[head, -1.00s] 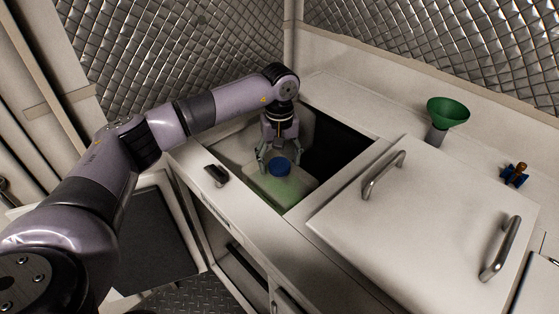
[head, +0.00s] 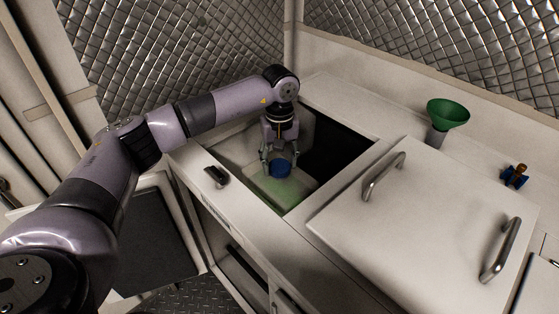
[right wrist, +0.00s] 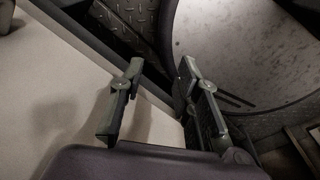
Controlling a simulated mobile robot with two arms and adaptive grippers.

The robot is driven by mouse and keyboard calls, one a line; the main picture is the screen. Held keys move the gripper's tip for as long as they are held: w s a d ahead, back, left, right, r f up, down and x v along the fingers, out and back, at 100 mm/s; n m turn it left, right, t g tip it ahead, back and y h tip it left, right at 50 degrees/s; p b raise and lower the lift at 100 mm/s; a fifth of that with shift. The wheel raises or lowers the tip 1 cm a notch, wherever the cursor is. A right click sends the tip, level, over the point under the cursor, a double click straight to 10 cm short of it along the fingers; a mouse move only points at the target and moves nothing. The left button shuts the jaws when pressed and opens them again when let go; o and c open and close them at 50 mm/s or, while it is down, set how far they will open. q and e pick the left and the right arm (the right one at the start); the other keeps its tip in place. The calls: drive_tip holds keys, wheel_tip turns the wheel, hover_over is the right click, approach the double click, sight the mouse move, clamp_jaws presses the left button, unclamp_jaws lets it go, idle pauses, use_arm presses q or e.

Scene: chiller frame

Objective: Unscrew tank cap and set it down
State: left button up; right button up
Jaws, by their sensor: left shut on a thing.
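The blue tank cap (head: 281,169) sits on the pale green tank (head: 281,192), down inside the open well in the counter. My left gripper (head: 280,168) points straight down over the tank and is shut on the cap, one finger on each side of it. The cap still appears to be at the top of the tank; its thread is hidden. My right gripper (right wrist: 157,90) shows only in the right wrist view. Its fingers are apart with nothing between them, beside a pale flat surface.
A closed white lid with two metal handles (head: 384,176) lies right of the well. A green funnel (head: 448,113) and a small blue and brown object (head: 515,175) stand at the back right. A dark latch (head: 216,176) sits on the front rim.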

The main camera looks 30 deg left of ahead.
use_arm(q)
drive_tip(key=n, duration=1.1)
drive_tip(key=shift+s, duration=0.1)
drive_tip(key=n, duration=0.4)
drive_tip(key=shift+f, duration=0.1)
drive_tip(key=o, duration=1.2)
drive_tip(key=shift+o, duration=0.2)
